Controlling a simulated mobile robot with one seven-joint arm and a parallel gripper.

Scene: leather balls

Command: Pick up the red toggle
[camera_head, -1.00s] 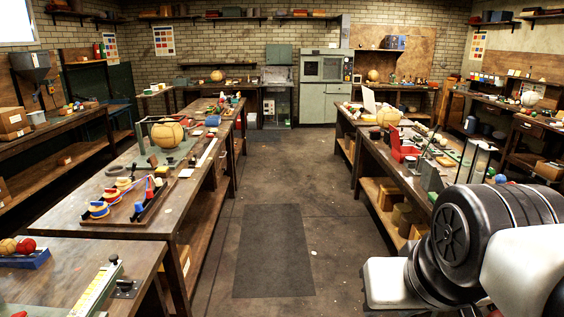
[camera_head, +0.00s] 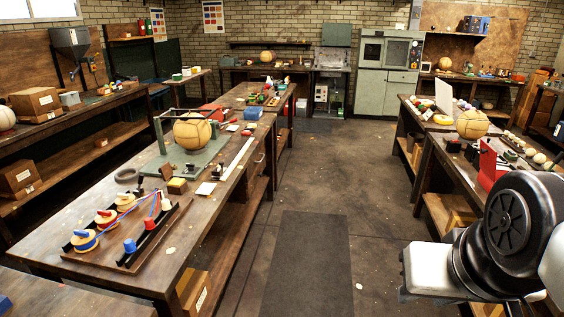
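I cannot tell for sure which thing is the red toggle. On the left workbench (camera_head: 60,215), a dark tray (camera_head: 168,228) holds several spools and small coloured pieces. A spool with a red part (camera_head: 106,217) lies on its left side, between a blue-marked spool (camera_head: 85,240) and another spool (camera_head: 125,202). A small red piece (camera_head: 150,223) stands at its right, near a blue piece (camera_head: 130,246). Blue strands run across the tray. My arm shows at the lower right, well away from the tray. My gripper is not in view.
A green board with a frame and a leather ball (camera_head: 192,132) stands behind the tray. The right bench holds another ball (camera_head: 473,124) and a red holder (camera_head: 488,165). The aisle with a dark mat (camera_head: 306,262) is clear. Shelves and benches line the walls.

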